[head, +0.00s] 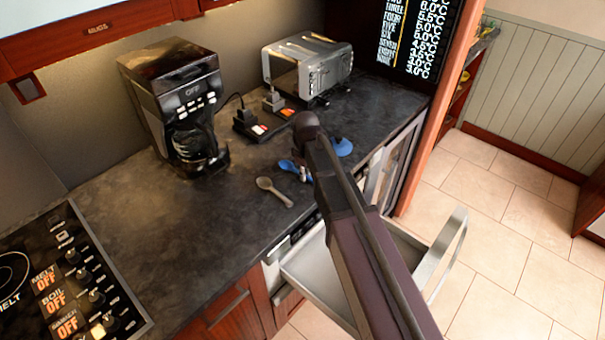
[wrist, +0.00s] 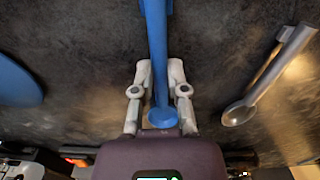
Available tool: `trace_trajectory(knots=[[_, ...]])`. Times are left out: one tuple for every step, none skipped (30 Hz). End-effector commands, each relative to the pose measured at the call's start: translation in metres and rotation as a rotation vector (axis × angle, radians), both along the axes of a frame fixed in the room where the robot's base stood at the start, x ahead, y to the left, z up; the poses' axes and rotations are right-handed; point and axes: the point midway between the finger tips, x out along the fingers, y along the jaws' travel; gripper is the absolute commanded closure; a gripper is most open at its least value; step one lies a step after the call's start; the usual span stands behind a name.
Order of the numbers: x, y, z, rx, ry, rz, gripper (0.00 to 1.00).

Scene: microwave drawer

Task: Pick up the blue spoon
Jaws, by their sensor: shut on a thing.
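The blue spoon (wrist: 157,50) runs down the middle of the wrist view, with its lower end between my gripper's fingers. My gripper (wrist: 161,92) is shut on the spoon, one pale finger on each side. In the head view a blue end of the spoon (head: 287,165) shows just left of my gripper (head: 306,174), over the dark counter. My arm hides the rest of it there. I cannot tell whether the spoon is touching the counter or just above it.
A grey-brown spoon (head: 273,190) lies left of my gripper. A blue round object (head: 342,147) lies to the right. A coffee maker (head: 181,105) and a toaster (head: 312,68) stand behind. An open drawer (head: 312,268) juts out below the counter (head: 190,215).

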Motion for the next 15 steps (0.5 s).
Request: trace_trajectory(knots=[[0.0, 0.0, 0.001, 0.0, 0.0, 0.0, 1.0], [0.0, 0.0, 0.001, 0.0, 0.0, 0.0, 1.0], [0.0, 0.0, 0.002, 0.0, 0.0, 0.0, 1.0], [0.0, 0.0, 0.002, 0.0, 0.0, 0.0, 1.0], [0.0, 0.0, 0.003, 0.0, 0.0, 0.0, 1.0], [0.0, 0.0, 0.005, 0.0, 0.0, 0.0, 1.0], [0.0, 0.0, 0.006, 0.0, 0.0, 0.0, 1.0], [0.0, 0.0, 0.007, 0.0, 0.0, 0.0, 1.0], [0.0, 0.0, 0.01, 0.0, 0.0, 0.0, 1.0], [0.0, 0.0, 0.011, 0.0, 0.0, 0.0, 1.0], [0.0, 0.0, 0.013, 0.0, 0.0, 0.0, 1.0], [0.0, 0.0, 0.016, 0.0, 0.0, 0.0, 1.0], [0.0, 0.0, 0.018, 0.0, 0.0, 0.0, 1.0], [0.0, 0.0, 0.021, 0.0, 0.0, 0.0, 1.0], [0.0, 0.0, 0.024, 0.0, 0.0, 0.0, 1.0]])
